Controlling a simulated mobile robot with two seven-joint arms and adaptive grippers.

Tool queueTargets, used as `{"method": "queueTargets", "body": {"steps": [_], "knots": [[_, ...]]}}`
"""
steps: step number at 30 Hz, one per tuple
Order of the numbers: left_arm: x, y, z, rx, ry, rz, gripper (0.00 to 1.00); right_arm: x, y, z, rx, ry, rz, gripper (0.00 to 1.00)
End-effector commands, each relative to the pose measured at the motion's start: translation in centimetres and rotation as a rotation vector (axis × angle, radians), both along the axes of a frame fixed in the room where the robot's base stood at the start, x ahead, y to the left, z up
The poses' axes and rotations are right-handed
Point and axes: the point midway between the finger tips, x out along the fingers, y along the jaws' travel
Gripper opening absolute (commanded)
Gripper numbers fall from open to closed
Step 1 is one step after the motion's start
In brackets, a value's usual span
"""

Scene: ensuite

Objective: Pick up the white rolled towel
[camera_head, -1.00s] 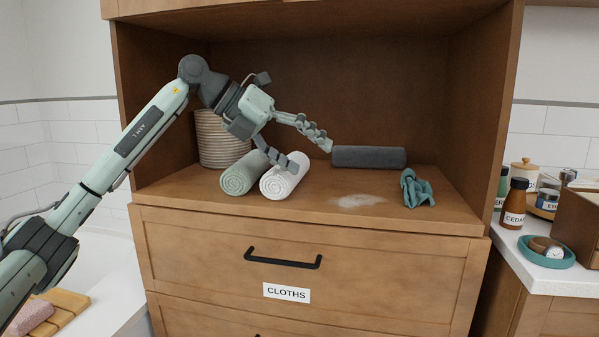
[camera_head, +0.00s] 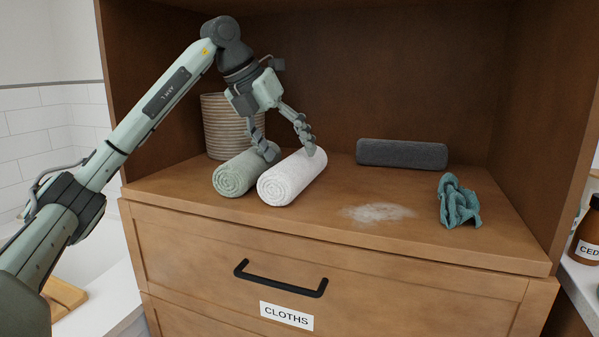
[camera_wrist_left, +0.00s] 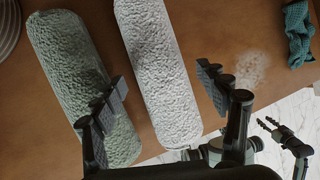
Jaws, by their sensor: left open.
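The white rolled towel (camera_head: 290,179) lies on the wooden shelf, just right of a green rolled towel (camera_head: 238,174). My left gripper (camera_head: 289,151) is open over the rear part of the white towel. In the left wrist view the white towel (camera_wrist_left: 158,65) runs between the spread fingers of my left gripper (camera_wrist_left: 163,95). The left finger overlaps the green towel (camera_wrist_left: 70,70); the right finger is over bare wood. I cannot tell whether either finger touches a towel.
A ribbed basket (camera_head: 222,112) stands behind the green towel. A dark grey roll (camera_head: 402,153) lies at the back. A crumpled teal cloth (camera_head: 459,203) lies at right, with white powder (camera_head: 378,212) left of it. Shelf walls and top enclose the space.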

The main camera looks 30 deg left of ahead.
Motion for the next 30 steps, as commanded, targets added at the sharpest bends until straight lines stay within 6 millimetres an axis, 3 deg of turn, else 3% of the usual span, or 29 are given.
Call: {"method": "queueTargets", "body": {"steps": [11, 19, 30], "knots": [[1.7, -0.7, -4.5, -0.001, 0.002, -0.002, 0.74, -0.4, 0.0, 1.1, -0.006, -0.006, -0.002, 0.4], [2.0, -0.8, -4.7, -0.001, -0.002, -0.002, 0.73, -0.4, -0.1, 1.2, -0.007, -0.006, -0.002, 0.4], [2.0, -0.8, -4.6, -0.002, -0.004, -0.001, 0.29, -0.4, 0.0, 1.2, -0.006, -0.006, -0.002, 0.4]]}}
